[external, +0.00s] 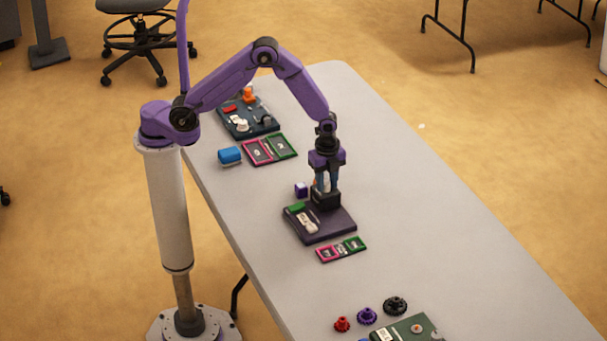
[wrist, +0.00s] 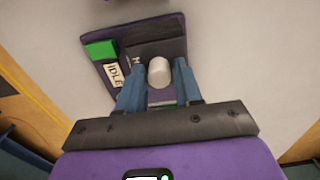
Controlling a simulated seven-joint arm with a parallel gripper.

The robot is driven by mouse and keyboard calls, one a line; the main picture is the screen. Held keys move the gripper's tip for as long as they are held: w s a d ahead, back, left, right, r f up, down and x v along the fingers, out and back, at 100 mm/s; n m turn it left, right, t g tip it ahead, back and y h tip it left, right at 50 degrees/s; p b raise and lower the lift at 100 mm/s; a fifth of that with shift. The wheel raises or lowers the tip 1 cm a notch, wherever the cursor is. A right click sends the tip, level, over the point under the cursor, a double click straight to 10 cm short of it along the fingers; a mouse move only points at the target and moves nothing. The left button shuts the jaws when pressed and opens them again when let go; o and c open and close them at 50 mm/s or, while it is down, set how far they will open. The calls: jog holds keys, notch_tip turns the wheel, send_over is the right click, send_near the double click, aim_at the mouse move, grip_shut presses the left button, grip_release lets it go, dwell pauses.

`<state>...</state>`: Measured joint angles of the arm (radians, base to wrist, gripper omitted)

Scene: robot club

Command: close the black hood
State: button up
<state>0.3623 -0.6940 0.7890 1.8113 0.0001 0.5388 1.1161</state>
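The black hood (external: 326,200) (wrist: 157,42) is a dark boxy part on a dark purple base board (external: 330,228), at the board's far right side in the external view. A short white cylinder (wrist: 159,72) stands out by the hood in the wrist view; I cannot tell if it is attached to the hood. My gripper (external: 325,186) is right above the hood, pointing down. In the wrist view my gripper (wrist: 159,72) has its two blue fingers apart, one on each side of the white cylinder, with small gaps visible. The fingertips partly hide the hood, and its hinge is unclear.
The board also carries a green block (external: 297,207) and a white label (wrist: 115,75) reading "IDLE". A small purple-and-white cube (external: 301,190) sits close behind. A pink-and-green panel (external: 341,249) lies in front. Gears (external: 367,316) are farther forward. The right side of the table is clear.

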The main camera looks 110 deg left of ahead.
jog(key=shift+r, duration=2.95)
jog(key=shift+s+a+r, duration=0.15)
jog(key=shift+s+r, duration=0.1)
jog(key=shift+s, duration=0.05)
jog(key=s+a+r+n, duration=0.1)
jog(key=s+r+n, duration=0.3)
jog(key=s+n, duration=0.3)
jog(key=s+a+r+n, duration=0.2)
jog(key=s+r+n, duration=0.25)
jog(key=s, duration=0.55)
jog(key=s+d+r+n, duration=0.1)
jog(key=s+d+n, duration=0.2)
jog(key=s+n, duration=0.2)
jog(key=s+d+r+n, duration=0.2)
jog(key=s+n, duration=0.3)
jog(key=s, duration=0.5)
jog(key=shift+d, duration=0.45)
